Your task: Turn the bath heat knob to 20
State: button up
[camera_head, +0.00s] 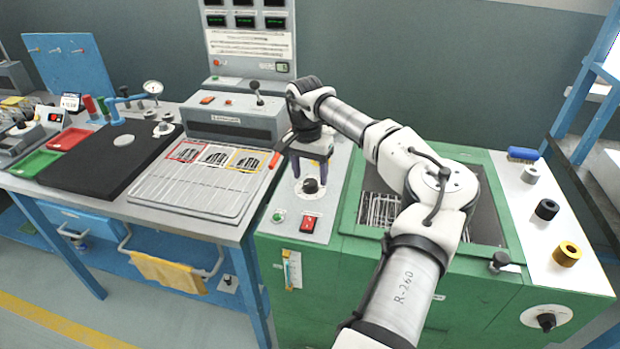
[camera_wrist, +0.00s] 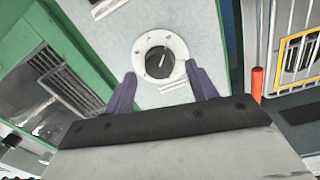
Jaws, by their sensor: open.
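A black knob (camera_head: 311,186) sits on a round white dial on the light control strip at the left of the green bath machine. It also shows in the wrist view, where the black knob (camera_wrist: 160,62) has a pale pointer line and small marks around it, too small to read. My gripper (camera_head: 311,170) is over this knob, fingers pointing down. In the wrist view my gripper (camera_wrist: 160,78) is open, one finger to each side of the knob, and holds nothing. I cannot tell whether the fingers touch it.
A green button (camera_head: 278,216) and a red switch (camera_head: 308,224) are in front of the knob. Another black knob (camera_head: 546,320) is on the machine's front right. A red-ended handle (camera_head: 274,160) is left of my gripper. A grey tray (camera_head: 200,188) lies on the bench to the left.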

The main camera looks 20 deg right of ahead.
aim_at(307, 181)
notch_tip(307, 181, up, 12)
jog(key=b, duration=0.1)
jog(key=shift+w+a, duration=0.25)
